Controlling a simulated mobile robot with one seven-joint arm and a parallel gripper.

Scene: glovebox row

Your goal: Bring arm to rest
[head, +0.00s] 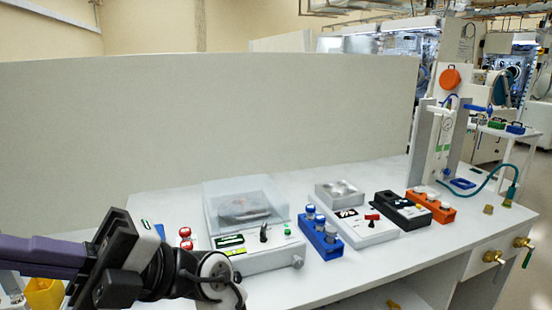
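My arm crosses the lower left of the head view, in front of the white bench (375,262). My gripper (45,254), dark and purple with a black body, points to the left edge of the picture. Its fingertips are not clearly seen, so I cannot tell whether it is open or shut. I see nothing clearly held in it. The arm hides the bench's front left part.
On the bench stand a balance with a clear cover (245,205), a blue vial rack (321,237), a grey device (356,228), a black device (402,210) and an orange rack (430,206). A yellow container (44,295) is at lower left. The bench's front right is clear.

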